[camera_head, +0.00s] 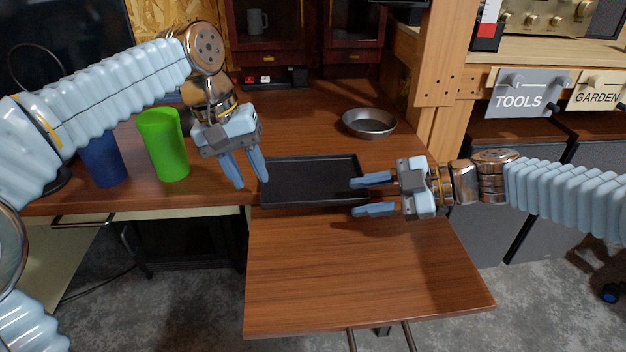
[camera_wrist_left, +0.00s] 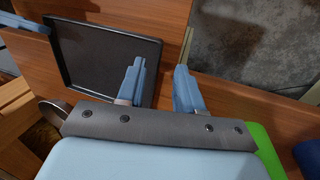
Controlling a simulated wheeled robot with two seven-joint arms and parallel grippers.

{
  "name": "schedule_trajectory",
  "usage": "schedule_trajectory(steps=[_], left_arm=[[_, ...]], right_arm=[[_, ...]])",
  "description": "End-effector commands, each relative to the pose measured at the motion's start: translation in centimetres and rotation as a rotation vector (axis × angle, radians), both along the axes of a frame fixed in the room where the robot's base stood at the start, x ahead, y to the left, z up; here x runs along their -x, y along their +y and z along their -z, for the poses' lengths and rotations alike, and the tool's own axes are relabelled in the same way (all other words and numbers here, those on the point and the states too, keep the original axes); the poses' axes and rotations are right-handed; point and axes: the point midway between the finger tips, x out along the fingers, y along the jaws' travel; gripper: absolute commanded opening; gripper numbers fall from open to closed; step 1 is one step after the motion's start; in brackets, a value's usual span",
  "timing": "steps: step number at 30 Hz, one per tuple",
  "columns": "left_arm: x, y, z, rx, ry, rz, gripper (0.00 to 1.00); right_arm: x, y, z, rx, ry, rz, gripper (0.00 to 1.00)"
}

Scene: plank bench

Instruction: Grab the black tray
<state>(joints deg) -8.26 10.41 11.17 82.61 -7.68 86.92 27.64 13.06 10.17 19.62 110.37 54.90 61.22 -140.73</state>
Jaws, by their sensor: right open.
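The black tray (camera_head: 310,181) lies flat on the wooden bench in the middle of the head view. It also shows in the left wrist view (camera_wrist_left: 105,62). My left gripper (camera_head: 247,182) is open, with its fingers pointing down at the tray's left edge. In the left wrist view, my left fingers (camera_wrist_left: 158,88) are apart with nothing between them, one of them overlapping the tray's edge. My right gripper (camera_head: 372,195) is open, fingers pointing left by the tray's right edge. I cannot tell whether either gripper touches the tray.
A green cup (camera_head: 163,146) and a blue cup (camera_head: 103,160) stand left of my left gripper. A round metal bowl (camera_head: 369,123) sits behind the tray to the right. The bench's front extension (camera_head: 350,265) is clear.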

Motion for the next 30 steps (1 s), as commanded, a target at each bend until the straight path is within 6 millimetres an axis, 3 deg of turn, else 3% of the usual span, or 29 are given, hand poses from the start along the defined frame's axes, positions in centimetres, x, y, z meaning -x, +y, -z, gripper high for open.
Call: schedule_trajectory(steps=[3, 9, 20, 27, 30], left_arm=[[0.0, -0.5, 1.9, -0.001, 0.002, 0.001, 0.36], [-0.1, -1.0, 3.7, -0.001, 0.001, 0.000, 0.36], [-0.2, -1.1, 4.1, 0.000, -0.001, 0.000, 0.36], [-0.2, -1.1, 4.1, 0.000, 0.000, 0.000, 0.02], [-0.2, -1.1, 4.1, 0.000, 0.000, 0.000, 0.00]], right_arm=[[-0.1, 1.8, 0.7, 0.001, 0.002, -0.003, 0.43], [-0.3, 3.6, 1.3, 0.000, 0.001, 0.000, 0.43], [-0.3, 4.0, 1.4, 0.001, 0.001, 0.001, 0.43], [-0.3, 4.0, 1.4, 0.001, 0.001, 0.001, 0.09], [-0.3, 4.0, 1.5, 0.001, 0.001, 0.001, 0.00]])
